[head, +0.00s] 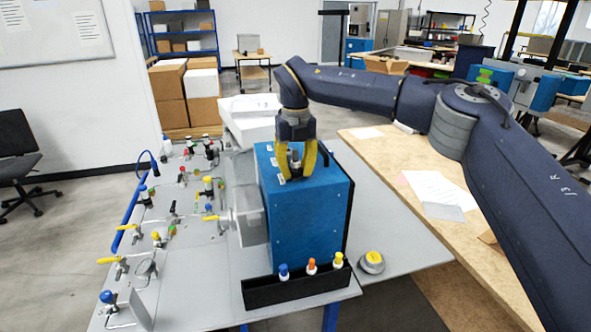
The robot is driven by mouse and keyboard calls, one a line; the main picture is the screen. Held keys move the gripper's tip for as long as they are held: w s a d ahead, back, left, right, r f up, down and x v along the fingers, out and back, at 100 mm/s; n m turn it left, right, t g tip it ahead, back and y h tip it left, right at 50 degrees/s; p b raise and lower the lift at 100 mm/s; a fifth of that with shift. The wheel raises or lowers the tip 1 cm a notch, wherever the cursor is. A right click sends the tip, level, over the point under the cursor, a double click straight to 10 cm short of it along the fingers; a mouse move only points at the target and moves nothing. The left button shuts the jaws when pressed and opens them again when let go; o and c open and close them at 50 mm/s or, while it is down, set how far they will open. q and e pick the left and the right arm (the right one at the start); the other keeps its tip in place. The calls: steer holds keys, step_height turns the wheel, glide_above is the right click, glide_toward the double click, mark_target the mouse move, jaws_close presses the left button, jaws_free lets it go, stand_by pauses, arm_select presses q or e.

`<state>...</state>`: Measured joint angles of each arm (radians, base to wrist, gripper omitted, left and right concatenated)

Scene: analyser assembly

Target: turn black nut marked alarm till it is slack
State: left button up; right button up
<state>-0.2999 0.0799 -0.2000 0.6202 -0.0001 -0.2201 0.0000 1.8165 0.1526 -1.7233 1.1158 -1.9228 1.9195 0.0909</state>
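The blue analyser box (312,217) stands on the grey table, with small white labels along the left side of its top. My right gripper (295,172) points down over the box's top, its two yellow fingers spread apart. A small dark and grey fitting shows between the fingers; I cannot tell whether it is the black alarm nut, as the label text is too small to read. No contact between fingers and fitting can be made out. My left gripper is not in view.
A black tray (262,294) with blue, orange and yellow capped pieces sits at the box's front. A grey round piece with a yellow top (372,262) stands right of it. Valves and tubing cover the panel (185,265) at left. A wooden bench (395,160) lies right.

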jaws_close()
steer(key=n, duration=1.1)
steer(key=shift+n, duration=0.3)
steer(key=n, duration=0.6)
steer(key=shift+n, duration=0.3)
steer(key=n, duration=0.6)
steer(key=o, duration=0.6)
jaws_free()
steer(key=shift+c, duration=0.2)
